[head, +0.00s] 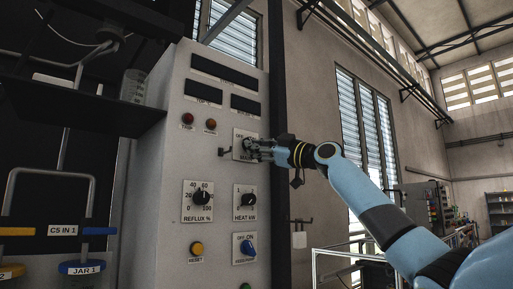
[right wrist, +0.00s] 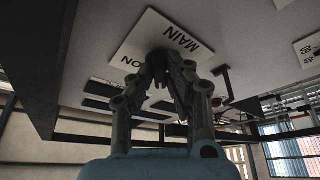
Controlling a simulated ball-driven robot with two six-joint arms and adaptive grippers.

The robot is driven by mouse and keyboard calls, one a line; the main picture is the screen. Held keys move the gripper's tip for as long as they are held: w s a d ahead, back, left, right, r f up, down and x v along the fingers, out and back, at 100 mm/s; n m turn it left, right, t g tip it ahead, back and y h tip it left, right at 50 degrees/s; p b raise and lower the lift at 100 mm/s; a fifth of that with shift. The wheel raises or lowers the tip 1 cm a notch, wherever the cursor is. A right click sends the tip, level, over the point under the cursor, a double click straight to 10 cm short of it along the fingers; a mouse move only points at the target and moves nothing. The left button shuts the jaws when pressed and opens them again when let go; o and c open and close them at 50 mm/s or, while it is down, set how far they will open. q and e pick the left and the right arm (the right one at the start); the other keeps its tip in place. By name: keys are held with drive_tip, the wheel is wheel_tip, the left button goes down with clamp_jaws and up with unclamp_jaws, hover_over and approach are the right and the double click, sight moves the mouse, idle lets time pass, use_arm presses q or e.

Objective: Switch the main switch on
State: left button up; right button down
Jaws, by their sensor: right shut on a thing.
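The main switch's white plate (head: 237,134) is on the upper right of the grey control panel's front, with "OFF" and "MAIN" legible around my fingers. In the right wrist view the plate (right wrist: 133,45) shows "MAIN" and "ON" upside down. My right gripper (head: 250,147) reaches in from the right and is shut on the main switch's knob at the plate's middle. In the right wrist view the fingers (right wrist: 168,72) meet at the plate and hide most of the knob, so its setting cannot be told. My left gripper is not in view.
On the grey panel (head: 172,150) are two red lamps (head: 199,123), a reflux dial (head: 197,200), a heat dial (head: 244,198), a yellow reset button (head: 196,249) and a blue off-on switch (head: 246,247). A dark shelf (head: 85,108) with a beaker (head: 132,87) stands left.

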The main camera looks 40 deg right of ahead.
drive_tip(key=shift+a+m+t+h+p, duration=0.15)
drive_tip(key=shift+m+h+p, duration=1.35)
drive_tip(key=shift+m, duration=2.45)
drive_tip(key=shift+a+m+t+h+p, duration=0.1)
drive_tip(key=shift+a+m+h+p, duration=0.35)
drive_tip(key=shift+m+h, duration=2.7)
drive_tip(key=shift+a+m+t+h+p, duration=0.1)
drive_tip(key=shift+m+h+p, duration=1)
drive_tip(key=shift+m, duration=3.7)
